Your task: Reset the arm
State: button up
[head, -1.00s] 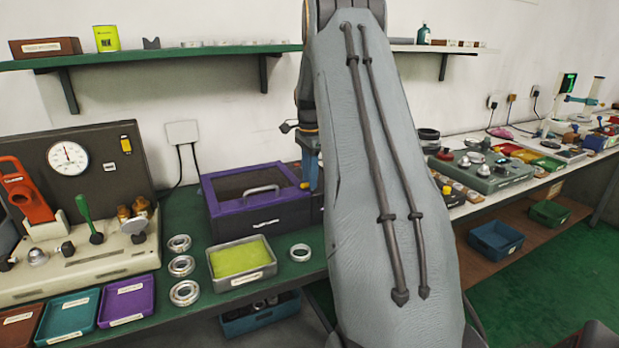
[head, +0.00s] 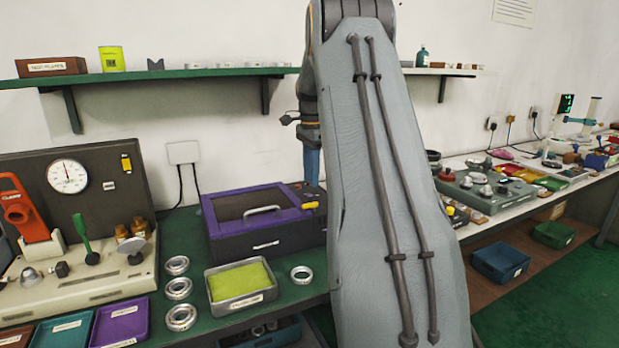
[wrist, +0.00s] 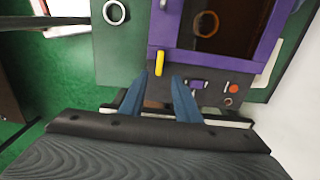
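My gripper (wrist: 160,83) shows two blue fingers set apart with nothing between them in the wrist view. They point toward the purple-framed box (wrist: 162,30) with its yellow latch (wrist: 159,62). In the head view, my gripper (head: 312,165) is partly hidden behind my large grey arm link. It hangs at the right end of the purple-framed box (head: 262,239), above the green bench. I cannot tell the exact gap to the box.
Three metal rings (head: 178,288) stand in a column left of a tin with a yellow-green pad (head: 240,282). Another ring (head: 301,275) lies right of it. A test rig (head: 75,230) stands left. A wall shelf (head: 190,72) runs behind my arm.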

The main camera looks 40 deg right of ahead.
jog(key=s+a+f+n, duration=0.2)
jog(key=s+a+n, duration=0.15)
jog(key=a, duration=0.45)
jog(key=s+a+f+n, duration=0.2)
jog(key=a+n, duration=0.2)
jog(key=a, duration=0.4)
jog(key=s+a+f+n, duration=0.2)
jog(key=a+n, duration=0.1)
jog(key=a, duration=0.4)
jog(key=s+a+f+n, duration=0.3)
jog(key=s+a+n, duration=0.2)
jog(key=s+a, duration=0.2)
jog(key=s+a+f+n, duration=0.3)
jog(key=s+a+n, duration=0.2)
jog(key=s, duration=0.5)
jog(key=shift+s+a+t, duration=0.3)
jog(key=shift+s+a, duration=0.05)
jog(key=shift+a, duration=0.7)
jog(key=shift+f, duration=0.1)
